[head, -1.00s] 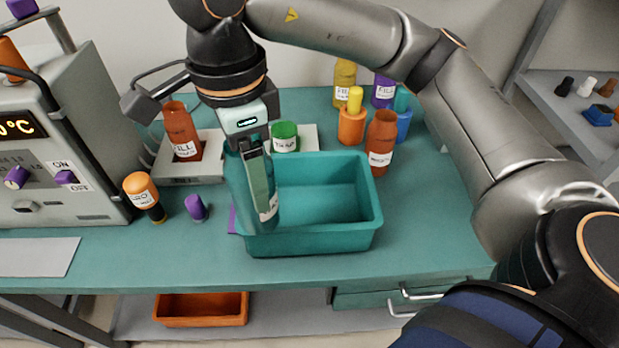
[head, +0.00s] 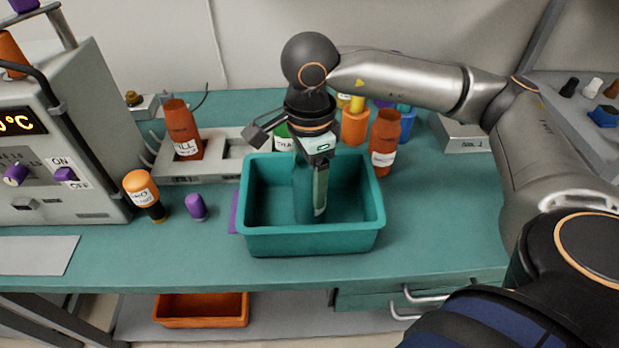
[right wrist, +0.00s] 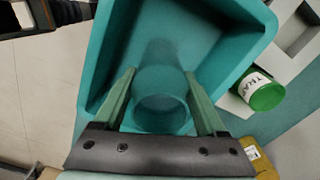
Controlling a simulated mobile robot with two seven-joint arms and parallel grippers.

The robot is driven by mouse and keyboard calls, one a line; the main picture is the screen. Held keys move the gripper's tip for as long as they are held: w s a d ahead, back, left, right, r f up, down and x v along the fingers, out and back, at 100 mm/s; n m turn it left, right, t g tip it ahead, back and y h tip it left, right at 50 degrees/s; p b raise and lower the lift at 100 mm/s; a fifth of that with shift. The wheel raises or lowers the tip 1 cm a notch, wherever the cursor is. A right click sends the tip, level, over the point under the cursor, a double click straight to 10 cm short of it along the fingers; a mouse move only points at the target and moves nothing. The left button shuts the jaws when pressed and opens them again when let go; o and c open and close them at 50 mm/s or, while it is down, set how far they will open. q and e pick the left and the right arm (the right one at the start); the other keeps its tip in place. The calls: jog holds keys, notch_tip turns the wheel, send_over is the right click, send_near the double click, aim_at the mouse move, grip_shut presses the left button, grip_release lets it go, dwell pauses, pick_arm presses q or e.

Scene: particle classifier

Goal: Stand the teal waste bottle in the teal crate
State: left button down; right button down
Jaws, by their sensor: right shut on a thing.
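The teal crate (head: 310,244) stands on the bench near the front edge; its wall and inside also show in the right wrist view (right wrist: 97,75). My right gripper (head: 320,203) reaches down into the crate, shut on the teal waste bottle (head: 303,192). The bottle is upright, see-through and hard to tell from the crate walls. In the right wrist view the bottle (right wrist: 162,108) sits between the two fingers of the gripper (right wrist: 163,88). I cannot tell whether its base touches the crate floor. My left gripper is not in view.
A red-brown bottle (head: 384,145) stands close to the crate's right back corner. Another red-brown bottle (head: 183,130) stands in a grey rack.

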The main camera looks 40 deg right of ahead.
jog(key=shift+f, duration=0.1)
jog(key=shift+f+b, duration=0.15)
jog(key=shift+b, duration=0.15)
grip_release()
notch_tip(320, 180, up, 12)
jog(key=shift+r+p, duration=0.25)
jog(key=shift+p, duration=0.9)
